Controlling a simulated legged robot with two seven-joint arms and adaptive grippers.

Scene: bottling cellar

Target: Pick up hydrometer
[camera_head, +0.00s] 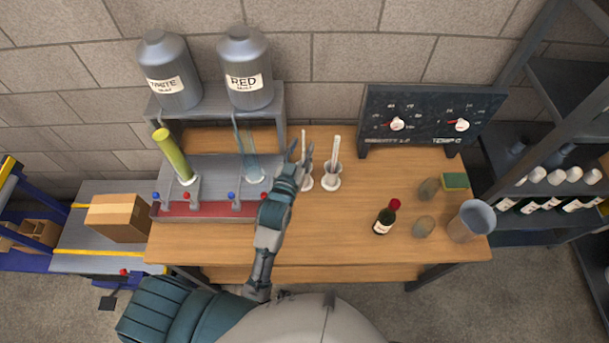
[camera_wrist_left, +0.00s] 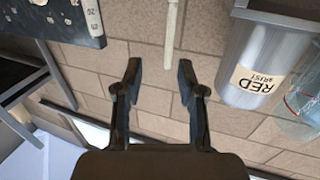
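Two thin pale rods stand upright in small white holders on the wooden table: a left rod (camera_head: 304,143) and a right rod (camera_head: 336,151). Either could be the hydrometer; I cannot tell which by markings. My left gripper (camera_head: 301,153) is open and empty beside the left rod, partly hiding it and its holder. In the left wrist view, the open fingers (camera_wrist_left: 159,70) point towards a pale rod (camera_wrist_left: 171,30), which lies beyond the fingertips, nearer the right finger. No contact shows. My right gripper is not in view.
A dark dial panel (camera_head: 425,115) stands behind right. A wine bottle (camera_head: 386,218) and a grey jug (camera_head: 471,221) are at right. The table's middle front is clear.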

